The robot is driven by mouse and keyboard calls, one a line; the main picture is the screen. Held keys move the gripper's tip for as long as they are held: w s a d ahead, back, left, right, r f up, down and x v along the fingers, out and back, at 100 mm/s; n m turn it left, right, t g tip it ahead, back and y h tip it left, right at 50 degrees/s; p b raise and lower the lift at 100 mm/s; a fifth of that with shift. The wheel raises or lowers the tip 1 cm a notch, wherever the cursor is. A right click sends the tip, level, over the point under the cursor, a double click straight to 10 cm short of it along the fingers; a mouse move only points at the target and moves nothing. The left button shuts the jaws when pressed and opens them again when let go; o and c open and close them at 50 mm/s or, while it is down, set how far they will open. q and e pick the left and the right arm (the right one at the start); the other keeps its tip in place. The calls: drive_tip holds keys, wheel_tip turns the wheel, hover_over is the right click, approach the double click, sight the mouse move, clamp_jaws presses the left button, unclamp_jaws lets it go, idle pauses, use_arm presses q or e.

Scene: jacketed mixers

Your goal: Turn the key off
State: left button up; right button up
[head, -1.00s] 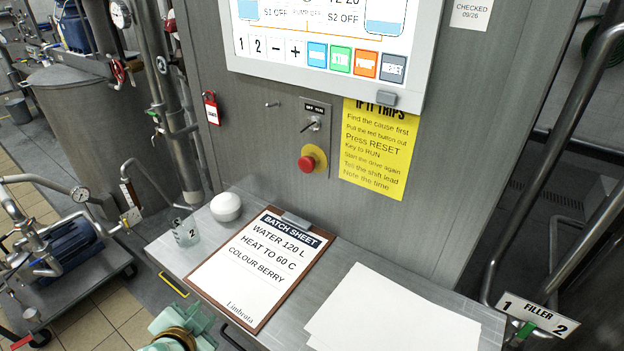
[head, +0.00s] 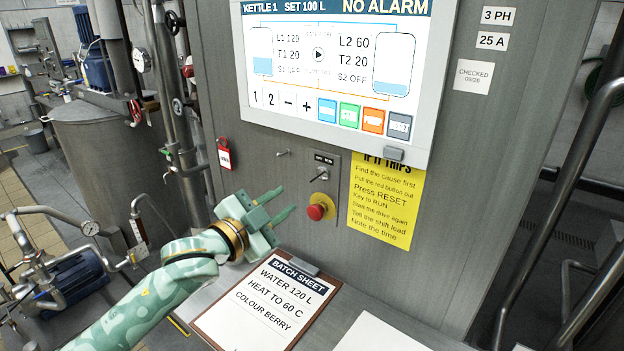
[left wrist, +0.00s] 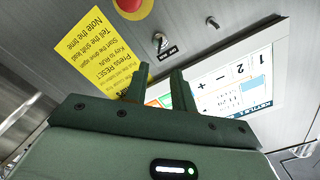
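The key switch (head: 320,174) is on a small plate under an OFF/RUN label, on the grey cabinet front; its silver key appears to slant up and right, toward the RUN side. It also shows in the left wrist view (left wrist: 159,41), beyond the fingertips. A red push button on a yellow collar (head: 317,210) sits just below it. My left gripper (head: 287,199) is open and empty, left of the button and a little below the key, apart from both. In the left wrist view its two fingers (left wrist: 158,71) stand apart with nothing between them. My right gripper is not in view.
A display panel (head: 335,70) juts out above the key. A yellow notice (head: 385,205) is right of it. A hook (head: 283,153) and a red tag (head: 223,153) are left. A batch sheet clipboard (head: 262,305) lies on the shelf below.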

sight(313, 180)
use_arm(q)
drive_tip(key=x, duration=1.1)
drive_tip(key=shift+a, duration=0.1)
clamp_jaws()
